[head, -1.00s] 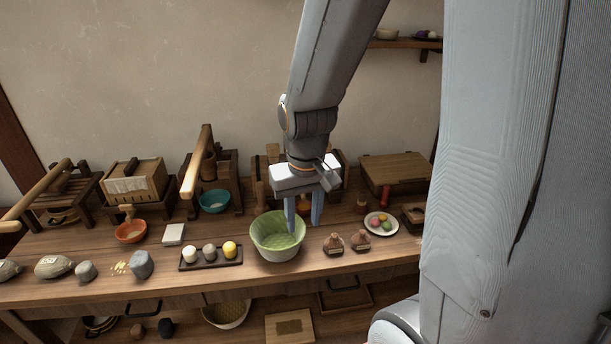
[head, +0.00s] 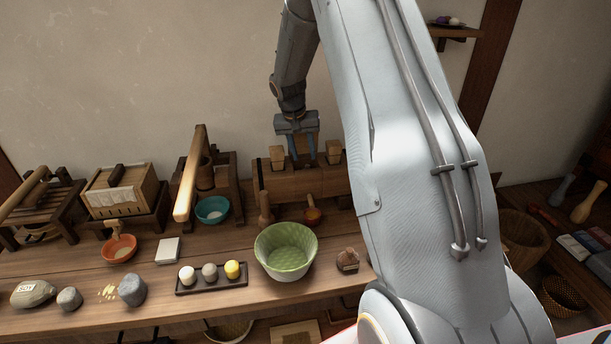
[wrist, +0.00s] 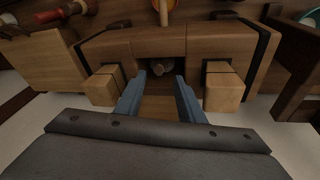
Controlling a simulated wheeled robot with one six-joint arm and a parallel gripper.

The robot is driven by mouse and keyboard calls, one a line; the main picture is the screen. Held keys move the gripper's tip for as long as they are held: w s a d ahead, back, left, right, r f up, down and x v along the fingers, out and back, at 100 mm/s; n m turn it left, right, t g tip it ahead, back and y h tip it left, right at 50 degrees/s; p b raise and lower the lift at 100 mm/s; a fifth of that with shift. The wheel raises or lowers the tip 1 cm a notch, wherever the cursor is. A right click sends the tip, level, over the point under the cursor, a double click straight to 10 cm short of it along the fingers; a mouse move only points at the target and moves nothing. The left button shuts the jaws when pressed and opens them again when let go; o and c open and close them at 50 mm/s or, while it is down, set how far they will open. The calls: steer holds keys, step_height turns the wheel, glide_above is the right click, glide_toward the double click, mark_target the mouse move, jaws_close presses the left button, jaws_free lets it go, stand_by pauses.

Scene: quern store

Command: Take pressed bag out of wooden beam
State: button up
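The wooden beam (head: 300,185) is a long block at the back of the bench with two upright pale wooden blocks on it. In the wrist view the beam (wrist: 110,48) has a dark slot at its middle. A greyish lump, perhaps the pressed bag (wrist: 162,68), shows partly inside this slot; the rest is in shadow. My gripper (head: 304,162) hangs over the beam between the two blocks. In the wrist view my gripper (wrist: 160,78) is open, its blue fingers apart at the slot, with nothing clearly held between them.
Pale wooden blocks (wrist: 104,85) and (wrist: 224,88) flank the fingers closely. A green bowl (head: 285,252) stands in front of the beam. A lever press (head: 193,180) is to its left. A tray (head: 212,287) with several small balls lies at the front.

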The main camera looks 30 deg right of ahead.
mark_target(306, 166)
steer(key=shift+p+x, duration=1.25)
steer(key=shift+x, duration=1.45)
steer(key=shift+w+a, duration=0.1)
steer(key=shift+w, duration=0.05)
jaws_close()
